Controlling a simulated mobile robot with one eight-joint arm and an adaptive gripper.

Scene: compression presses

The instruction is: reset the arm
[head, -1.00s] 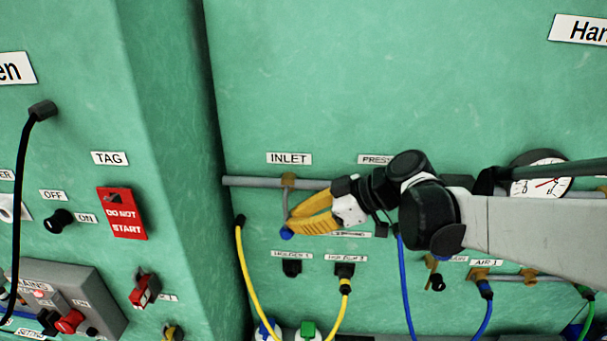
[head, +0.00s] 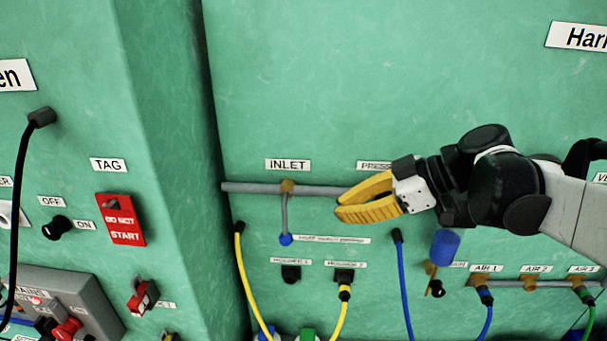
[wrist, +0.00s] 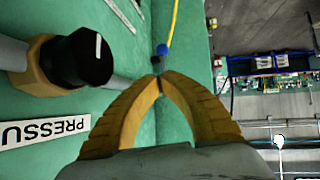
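My gripper (head: 339,206) has yellow fingers and is in front of the green panel, right of the INLET valve. In the wrist view, its fingertips (wrist: 160,78) meet with nothing visible between them. The inlet valve's grey lever (head: 285,215) hangs straight down from its brass body on the grey pipe (head: 240,187). The lever's blue tip (head: 286,240) is left of my gripper and apart from it in the head view. A blue tip also shows beyond the fingers in the wrist view (wrist: 163,50). My arm reaches in from the right and hides part of the panel.
A black knob (wrist: 82,58) on a brass fitting is close left of the fingers in the wrist view. A yellow hose (head: 247,275), a blue hose (head: 405,290) and a blue cylinder (head: 445,246) are below. The upper panel is clear. A green cabinet side stands left.

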